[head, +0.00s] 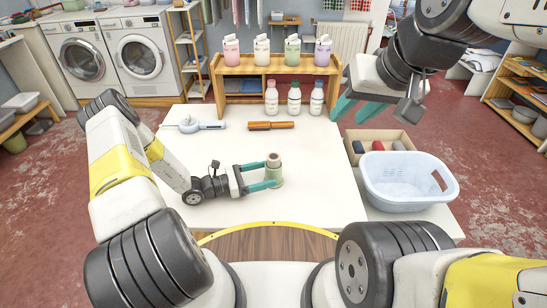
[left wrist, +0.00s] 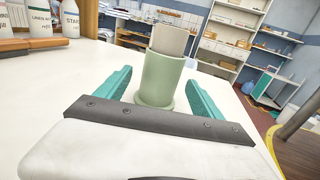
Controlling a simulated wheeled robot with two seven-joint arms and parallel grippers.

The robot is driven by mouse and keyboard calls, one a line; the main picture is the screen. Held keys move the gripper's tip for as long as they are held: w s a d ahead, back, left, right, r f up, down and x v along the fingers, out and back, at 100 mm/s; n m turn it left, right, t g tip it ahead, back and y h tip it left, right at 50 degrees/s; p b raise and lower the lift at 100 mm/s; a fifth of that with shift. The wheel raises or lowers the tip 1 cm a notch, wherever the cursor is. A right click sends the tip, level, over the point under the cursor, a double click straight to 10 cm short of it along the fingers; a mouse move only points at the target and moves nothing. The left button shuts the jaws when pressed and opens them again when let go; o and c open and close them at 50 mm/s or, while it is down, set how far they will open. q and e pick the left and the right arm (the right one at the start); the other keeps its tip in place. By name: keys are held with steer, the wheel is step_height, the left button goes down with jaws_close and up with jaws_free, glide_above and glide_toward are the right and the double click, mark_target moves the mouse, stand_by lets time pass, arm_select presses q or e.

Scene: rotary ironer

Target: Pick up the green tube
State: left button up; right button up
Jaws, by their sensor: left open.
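The green tube (head: 275,176) stands upright on the white table, a pale green cylinder with a wider foot and a beige core rising from its top. It also shows in the left wrist view (left wrist: 161,78). My left gripper (head: 268,174) is open, with its teal fingers on either side of the tube near table height. In the left wrist view the left gripper (left wrist: 164,90) shows gaps between both fingers and the tube. My right gripper (head: 358,112) hangs above the table's right side, its teal fingers apart and empty.
A white-blue basket (head: 407,190) and a box of rolls (head: 381,142) stand at the right. A wooden-handled tool (head: 271,125), a blue-white device (head: 200,126) and several bottles (head: 294,99) stand or lie behind the tube. The table's front is clear.

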mark_target(274, 159)
arm_select(q)
steer(key=x, duration=0.7)
steer(key=shift+s+r, duration=0.1)
steer(key=c, duration=1.4)
steer(key=shift+c, duration=0.2)
steer(key=shift+r, duration=0.15)
step_height(274, 159, up, 10)
step_height(274, 159, down, 7)
steer(key=shift+f, duration=0.15)
steer(key=shift+f, duration=0.2)
